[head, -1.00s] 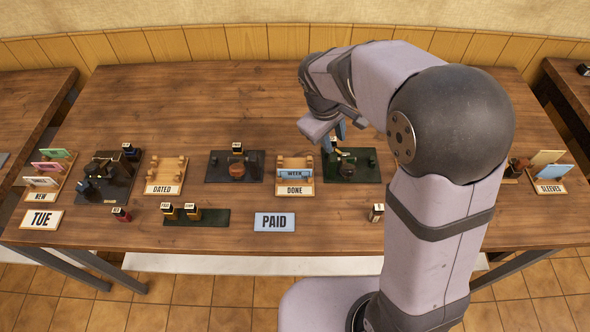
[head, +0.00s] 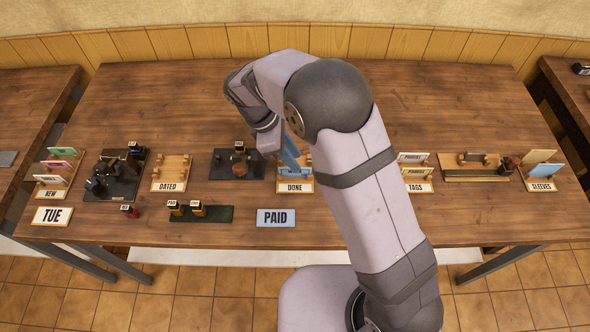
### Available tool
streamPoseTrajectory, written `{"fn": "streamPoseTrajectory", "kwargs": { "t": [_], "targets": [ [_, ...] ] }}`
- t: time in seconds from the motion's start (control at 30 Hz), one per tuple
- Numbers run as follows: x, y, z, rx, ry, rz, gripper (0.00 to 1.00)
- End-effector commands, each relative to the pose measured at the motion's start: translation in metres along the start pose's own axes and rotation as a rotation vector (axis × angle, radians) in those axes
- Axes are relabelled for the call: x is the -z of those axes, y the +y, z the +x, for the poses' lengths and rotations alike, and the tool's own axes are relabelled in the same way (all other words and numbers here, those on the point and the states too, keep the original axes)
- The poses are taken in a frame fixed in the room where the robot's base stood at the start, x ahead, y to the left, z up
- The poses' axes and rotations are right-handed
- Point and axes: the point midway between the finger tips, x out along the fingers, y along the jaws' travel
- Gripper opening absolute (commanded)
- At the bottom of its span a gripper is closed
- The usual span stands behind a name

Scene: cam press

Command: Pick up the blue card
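A light blue card (head: 296,174) stands in the wooden rack labelled DONE (head: 296,187), near the middle of the table. My gripper (head: 291,165) reaches down over this rack, with its bluish fingers at the card. The fingers and my arm hide much of the card and part of the rack. I cannot tell whether the fingers touch the card or how wide they are open.
The DATED rack (head: 168,187) and a dark stamp base (head: 220,172) stand left of the DONE rack. A PAID sign (head: 276,218) lies in front. The TAGS rack (head: 416,187) and SLEEVES rack (head: 541,185) are to the right. The table's back is clear.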

Motion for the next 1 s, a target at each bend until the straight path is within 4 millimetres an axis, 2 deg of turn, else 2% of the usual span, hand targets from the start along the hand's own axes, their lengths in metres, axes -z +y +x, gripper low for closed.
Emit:
{"fn": "streamPoseTrajectory", "kwargs": {
  "t": [0.17, 0.6, 0.87, 0.97, 1.0],
  "targets": [
    [-0.001, 0.001, 0.004, 0.000, -0.001, 0.001, 0.25],
    [0.000, 0.003, 0.050, 0.000, 0.000, 0.002, 0.25],
    [0.000, 0.003, 0.052, -0.002, 0.002, 0.002, 0.25],
    [0.000, 0.003, 0.052, -0.002, 0.002, 0.002, 0.04],
    [0.000, 0.003, 0.052, -0.002, 0.002, 0.002, 0.00]
  ]
}}
